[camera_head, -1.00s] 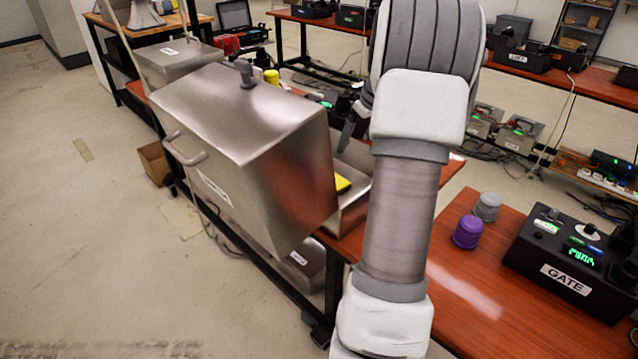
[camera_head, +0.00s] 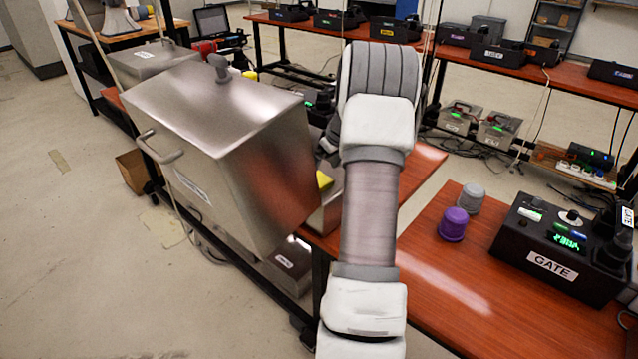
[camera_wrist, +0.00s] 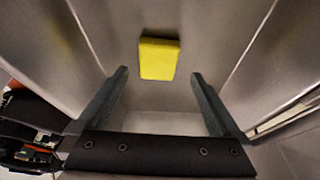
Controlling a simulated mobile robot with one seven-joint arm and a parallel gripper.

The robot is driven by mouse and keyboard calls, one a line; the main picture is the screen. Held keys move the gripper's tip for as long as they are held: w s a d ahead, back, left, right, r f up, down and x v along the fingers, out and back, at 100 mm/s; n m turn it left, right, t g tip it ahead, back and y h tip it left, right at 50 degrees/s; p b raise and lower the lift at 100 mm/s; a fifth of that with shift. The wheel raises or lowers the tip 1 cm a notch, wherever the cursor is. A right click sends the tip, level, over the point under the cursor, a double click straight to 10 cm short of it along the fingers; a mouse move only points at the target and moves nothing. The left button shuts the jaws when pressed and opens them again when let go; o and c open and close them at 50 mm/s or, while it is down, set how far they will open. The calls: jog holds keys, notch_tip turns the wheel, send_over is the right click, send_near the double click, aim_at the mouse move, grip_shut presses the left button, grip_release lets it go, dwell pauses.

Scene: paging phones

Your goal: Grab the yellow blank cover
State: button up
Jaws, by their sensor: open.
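The yellow blank cover (camera_wrist: 159,59) is a small flat yellow block inside a grey metal box, lying ahead of my fingers in the wrist view. A sliver of yellow (camera_head: 324,181) shows in the head view, between the metal box's raised lid and my arm. My gripper (camera_wrist: 159,74) is open and empty, with one finger to each side of the cover's line and the cover a little beyond the tips. The cover does not appear to be touched. In the head view my arm hides the gripper and most of the box's inside.
A purple cap (camera_head: 453,224) and a grey cap (camera_head: 471,197) stand on the red-brown table (camera_head: 430,285) at right, beside the black GATE box (camera_head: 560,250). Metal walls flank my fingers.

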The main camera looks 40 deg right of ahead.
aim_at(320, 179)
jog(key=b+x, duration=0.1)
jog(key=x, duration=0.3)
jog(key=shift+s+d+f, duration=0.1)
jog(key=shift+d+f, duration=0.05)
jog(key=shift+f, duration=0.1)
jog(key=c, duration=1.4)
